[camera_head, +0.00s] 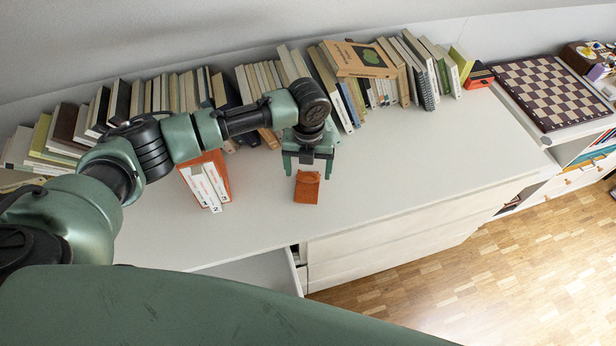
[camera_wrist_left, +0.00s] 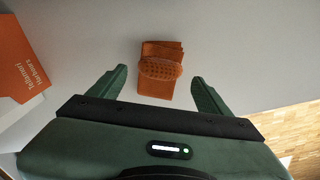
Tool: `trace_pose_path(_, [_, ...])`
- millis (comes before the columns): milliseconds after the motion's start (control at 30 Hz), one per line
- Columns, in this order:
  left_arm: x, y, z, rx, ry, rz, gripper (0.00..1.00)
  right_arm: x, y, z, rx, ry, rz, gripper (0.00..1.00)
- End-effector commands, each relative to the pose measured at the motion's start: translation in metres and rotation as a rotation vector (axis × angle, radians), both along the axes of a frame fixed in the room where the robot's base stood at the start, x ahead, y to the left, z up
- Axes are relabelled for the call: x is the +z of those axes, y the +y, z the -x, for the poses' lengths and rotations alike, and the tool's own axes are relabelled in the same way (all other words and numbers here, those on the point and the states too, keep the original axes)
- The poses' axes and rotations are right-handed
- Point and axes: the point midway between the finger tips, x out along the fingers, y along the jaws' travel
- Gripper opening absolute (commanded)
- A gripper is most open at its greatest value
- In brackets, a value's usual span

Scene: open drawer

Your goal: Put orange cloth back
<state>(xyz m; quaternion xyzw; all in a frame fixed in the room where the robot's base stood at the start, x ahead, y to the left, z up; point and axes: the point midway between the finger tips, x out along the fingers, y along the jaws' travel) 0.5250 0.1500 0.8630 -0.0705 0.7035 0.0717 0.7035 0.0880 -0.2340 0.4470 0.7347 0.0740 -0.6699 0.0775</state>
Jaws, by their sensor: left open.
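The orange cloth (camera_head: 307,188) lies folded on the white dresser top in the head view. In the left wrist view the cloth (camera_wrist_left: 160,70) is between and beyond the two fingertips, with a dotted, rounded part on its middle. My left gripper (camera_head: 308,168) is open above the cloth, and its fingers (camera_wrist_left: 158,85) show on either side with nothing between them touching the cloth. An open drawer (camera_head: 262,271) shows at the dresser's front, partly hidden by my green body. My right gripper is not in view.
An orange box of white books (camera_head: 206,184) stands left of the cloth; its corner shows in the left wrist view (camera_wrist_left: 18,62). A row of books (camera_head: 180,92) lines the wall. A chessboard (camera_head: 553,90) sits far right. The dresser top (camera_head: 420,160) is clear right of the cloth.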

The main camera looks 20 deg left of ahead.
Motion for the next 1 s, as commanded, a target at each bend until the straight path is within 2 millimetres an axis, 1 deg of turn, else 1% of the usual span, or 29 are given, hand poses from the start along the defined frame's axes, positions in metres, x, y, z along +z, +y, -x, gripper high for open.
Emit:
trace_pose_path(33, [0.010,0.000,-0.001,-0.003,-0.005,0.000,0.79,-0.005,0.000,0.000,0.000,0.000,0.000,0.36])
trace_pose_path(100, [0.026,0.000,-0.001,-0.002,-0.004,0.001,0.79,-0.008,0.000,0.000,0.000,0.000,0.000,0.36])
trace_pose_path(200, [0.046,0.000,-0.001,-0.001,-0.003,0.000,0.79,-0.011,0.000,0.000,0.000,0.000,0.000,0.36])
trace_pose_path(300, [0.062,0.000,-0.001,-0.001,-0.003,0.000,0.79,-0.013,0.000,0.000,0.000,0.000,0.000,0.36])
trace_pose_path(400, [0.072,0.000,0.000,-0.001,-0.001,0.000,0.79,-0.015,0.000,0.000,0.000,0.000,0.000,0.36])
trace_pose_path(600, [0.080,0.000,0.000,0.000,0.000,0.000,0.79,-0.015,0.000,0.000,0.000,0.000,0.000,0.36])
trace_pose_path(1000, [0.079,0.000,0.000,0.000,0.000,0.000,0.79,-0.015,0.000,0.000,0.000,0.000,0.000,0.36])
